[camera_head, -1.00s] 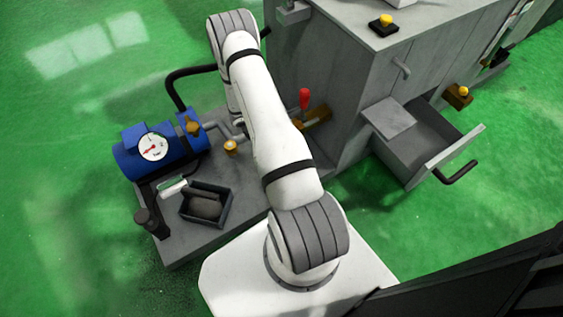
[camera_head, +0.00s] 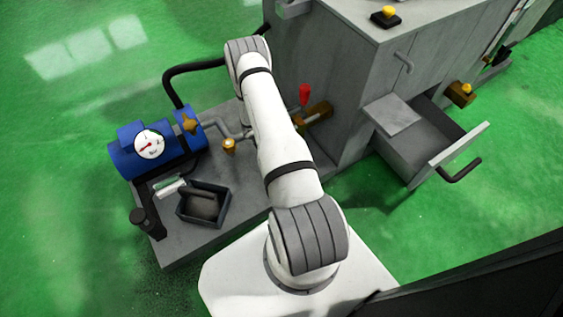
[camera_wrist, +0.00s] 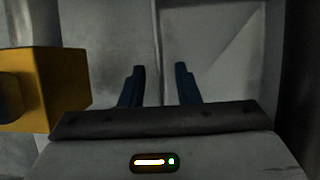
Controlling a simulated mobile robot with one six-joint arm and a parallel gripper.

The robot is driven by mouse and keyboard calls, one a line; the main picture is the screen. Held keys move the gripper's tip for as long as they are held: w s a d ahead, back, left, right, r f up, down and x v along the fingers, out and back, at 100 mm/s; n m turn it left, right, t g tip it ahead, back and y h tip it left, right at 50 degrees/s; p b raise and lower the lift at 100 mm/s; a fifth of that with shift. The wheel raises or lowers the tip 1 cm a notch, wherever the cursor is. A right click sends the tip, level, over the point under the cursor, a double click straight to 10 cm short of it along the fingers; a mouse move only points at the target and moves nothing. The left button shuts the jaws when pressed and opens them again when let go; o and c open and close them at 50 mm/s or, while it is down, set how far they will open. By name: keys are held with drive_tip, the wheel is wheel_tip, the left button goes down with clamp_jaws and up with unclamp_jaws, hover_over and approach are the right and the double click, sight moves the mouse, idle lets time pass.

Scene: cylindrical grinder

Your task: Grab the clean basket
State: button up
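A small dark box (camera_head: 187,215), which may be the basket, sits on the grey platform at the left in the head view. Something grey and rounded shows in or over it, and I cannot tell whether this is a handle or contents. I cannot tell whether it is clean. My gripper (camera_wrist: 160,72) shows in the wrist view with its two dark blue fingers apart and nothing between them. Grey metal panels lie ahead of the fingers. No basket shows in the wrist view. In the head view my gripper is hidden.
A yellow block (camera_wrist: 45,88) stands close at left in the wrist view. In the head view, a blue tank with a gauge (camera_head: 160,155) and a black cylinder (camera_head: 147,222) flank the box. A drawer (camera_head: 440,150) stands open at right on the grey machine (camera_head: 345,80).

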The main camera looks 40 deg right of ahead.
drive_tip(key=shift+c, duration=0.2)
clamp_jaws()
drive_tip(key=shift+r, duration=0.15)
idle(0.3)
